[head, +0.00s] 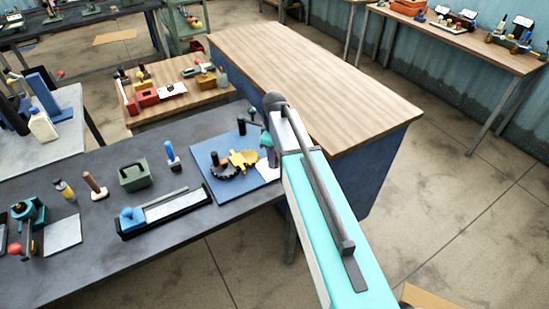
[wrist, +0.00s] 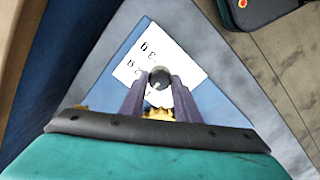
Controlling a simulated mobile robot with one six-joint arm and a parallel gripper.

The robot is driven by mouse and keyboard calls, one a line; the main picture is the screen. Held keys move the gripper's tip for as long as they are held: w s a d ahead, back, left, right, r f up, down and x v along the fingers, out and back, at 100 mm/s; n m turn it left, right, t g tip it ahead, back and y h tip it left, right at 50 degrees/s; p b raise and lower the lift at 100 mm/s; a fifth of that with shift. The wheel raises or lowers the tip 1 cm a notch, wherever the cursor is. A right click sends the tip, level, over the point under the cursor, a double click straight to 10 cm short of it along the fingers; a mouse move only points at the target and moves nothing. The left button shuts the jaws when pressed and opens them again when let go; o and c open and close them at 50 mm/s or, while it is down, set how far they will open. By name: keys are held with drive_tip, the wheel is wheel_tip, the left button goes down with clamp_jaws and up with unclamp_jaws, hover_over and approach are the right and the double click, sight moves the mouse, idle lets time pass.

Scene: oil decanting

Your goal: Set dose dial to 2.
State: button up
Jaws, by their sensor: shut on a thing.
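In the wrist view, my gripper (wrist: 160,84) is shut on a dark round knob (wrist: 159,77), with one finger on each side. I take this knob to be the dose dial. The dial's setting cannot be told. In the head view the card (head: 268,170) shows partly on a blue mat (head: 206,150), beside my arm. My arm hides most of the dial and the fingertips there.
A yellow gear (head: 243,158) and a dark gear (head: 222,171) lie on the mat. A dark post (head: 241,127) stands behind them. A green box (head: 135,176) and a blue-ended slide tool (head: 133,219) are to the left. The wooden-topped bench (head: 315,75) behind is bare.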

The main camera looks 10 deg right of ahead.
drive_tip(key=shift+m, duration=0.5)
drive_tip(key=m+b, duration=0.2)
drive_tip(key=m, duration=0.2)
drive_tip(key=m+b, duration=0.1)
drive_tip(key=m, duration=0.6)
drive_tip(key=shift+w, duration=0.1)
idle(0.3)
drive_tip(key=o, duration=1)
drive_tip(key=shift+o, duration=0.2)
drive_tip(key=shift+r+b, duration=0.1)
drive_tip(key=shift+b, duration=0.2)
